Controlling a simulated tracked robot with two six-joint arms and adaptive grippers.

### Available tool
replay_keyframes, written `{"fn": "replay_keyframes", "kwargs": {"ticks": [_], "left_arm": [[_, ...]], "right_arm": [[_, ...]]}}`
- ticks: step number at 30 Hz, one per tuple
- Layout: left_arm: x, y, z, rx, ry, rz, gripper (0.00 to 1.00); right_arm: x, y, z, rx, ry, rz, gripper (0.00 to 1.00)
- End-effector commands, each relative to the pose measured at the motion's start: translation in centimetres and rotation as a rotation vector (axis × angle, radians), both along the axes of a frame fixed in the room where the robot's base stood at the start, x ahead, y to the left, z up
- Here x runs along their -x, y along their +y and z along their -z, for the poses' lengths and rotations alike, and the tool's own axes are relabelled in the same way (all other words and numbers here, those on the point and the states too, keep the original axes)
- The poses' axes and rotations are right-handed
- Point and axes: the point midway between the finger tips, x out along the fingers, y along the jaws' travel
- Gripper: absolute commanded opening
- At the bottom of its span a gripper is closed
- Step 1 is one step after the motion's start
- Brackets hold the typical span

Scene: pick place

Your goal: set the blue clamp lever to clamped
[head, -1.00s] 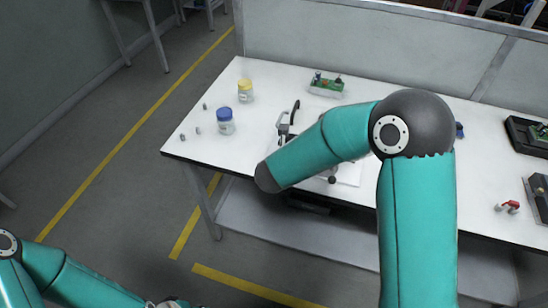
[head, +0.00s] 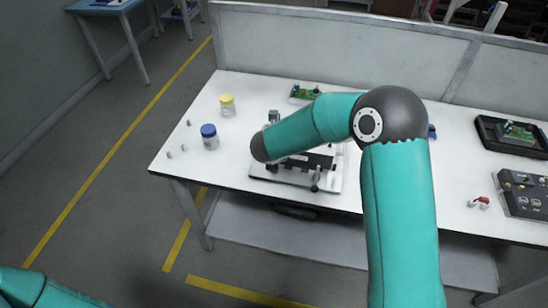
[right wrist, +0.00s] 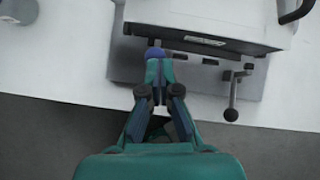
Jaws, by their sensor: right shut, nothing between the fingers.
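A grey and white fixture (head: 262,171) stands near the table's front edge, partly hidden behind my right arm; it also shows in the right wrist view (right wrist: 215,15). A small blue part (right wrist: 155,53), which looks like the tip of the blue clamp lever, sits at the fixture's front. My right gripper (right wrist: 157,68) is shut and empty, with its fingertips right at the blue part; I cannot tell whether they touch. The rest of the lever is hidden, so its setting is unclear. My left gripper is out of view; only its arm shows at lower left.
A crank with a dark ball (right wrist: 231,114) sticks out to the right of the gripper. A black handle (right wrist: 297,12) is at upper right. A blue-capped jar (head: 209,140) and a yellow-capped jar (head: 227,108) stand left of the fixture.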

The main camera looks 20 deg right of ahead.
Motion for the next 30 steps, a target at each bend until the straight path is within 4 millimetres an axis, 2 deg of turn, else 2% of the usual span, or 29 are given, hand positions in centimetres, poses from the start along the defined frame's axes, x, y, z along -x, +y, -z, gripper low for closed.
{"fn": "replay_keyframes", "kwargs": {"ticks": [20, 26, 30], "left_arm": [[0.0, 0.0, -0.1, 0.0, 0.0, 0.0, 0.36], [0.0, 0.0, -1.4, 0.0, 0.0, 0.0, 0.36], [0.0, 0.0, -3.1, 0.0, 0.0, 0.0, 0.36]], "right_arm": [[-0.3, -0.4, -0.2, 0.004, -0.003, 0.004, 0.0], [-0.2, -0.4, -1.8, 0.003, -0.003, 0.003, 0.0], [-0.2, -0.3, -3.9, 0.002, -0.004, 0.002, 0.0]]}}
